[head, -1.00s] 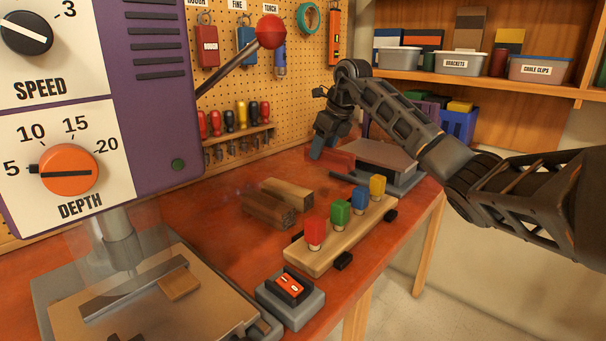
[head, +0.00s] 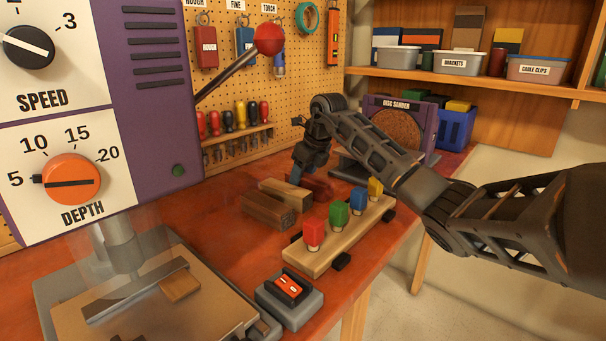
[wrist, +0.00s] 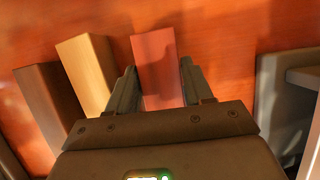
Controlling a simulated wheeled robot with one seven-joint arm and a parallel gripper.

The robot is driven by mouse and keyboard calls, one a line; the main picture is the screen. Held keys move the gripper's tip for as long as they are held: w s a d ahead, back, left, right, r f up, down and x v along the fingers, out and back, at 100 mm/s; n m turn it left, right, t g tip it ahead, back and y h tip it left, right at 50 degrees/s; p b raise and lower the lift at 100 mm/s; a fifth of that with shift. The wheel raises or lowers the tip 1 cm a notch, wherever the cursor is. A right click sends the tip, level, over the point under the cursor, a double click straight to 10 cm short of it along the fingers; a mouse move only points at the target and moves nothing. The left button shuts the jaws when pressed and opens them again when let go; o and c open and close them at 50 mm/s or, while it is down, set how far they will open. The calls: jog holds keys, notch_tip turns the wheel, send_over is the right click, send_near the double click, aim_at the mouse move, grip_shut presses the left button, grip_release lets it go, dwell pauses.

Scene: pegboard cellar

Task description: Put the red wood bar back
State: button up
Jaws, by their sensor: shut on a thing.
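The red wood bar (head: 322,187) is between the fingers of my gripper (head: 296,174). In the wrist view the red wood bar (wrist: 155,62) shows between the two fingers of my gripper (wrist: 159,75), which is shut on it. The bar is beside a pale wood bar (head: 287,193) and a dark brown wood bar (head: 267,208), to their right. In the wrist view the pale bar (wrist: 84,70) and the dark bar (wrist: 48,95) lie left of my gripper, with a gap to the red one. I cannot tell whether the red bar touches the bench.
A wooden block with coloured pegs (head: 335,238) stands in front of the bars. A disc sander (head: 402,128) is behind my arm. The purple drill press (head: 150,60) fills the left.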

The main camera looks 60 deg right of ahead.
aim_at(316, 180)
jog(key=o, duration=1.3)
jog(key=shift+f, duration=0.1)
jog(key=shift+c, duration=0.2)
jog(key=v, duration=1.2)
jog(key=shift+b, duration=0.3)
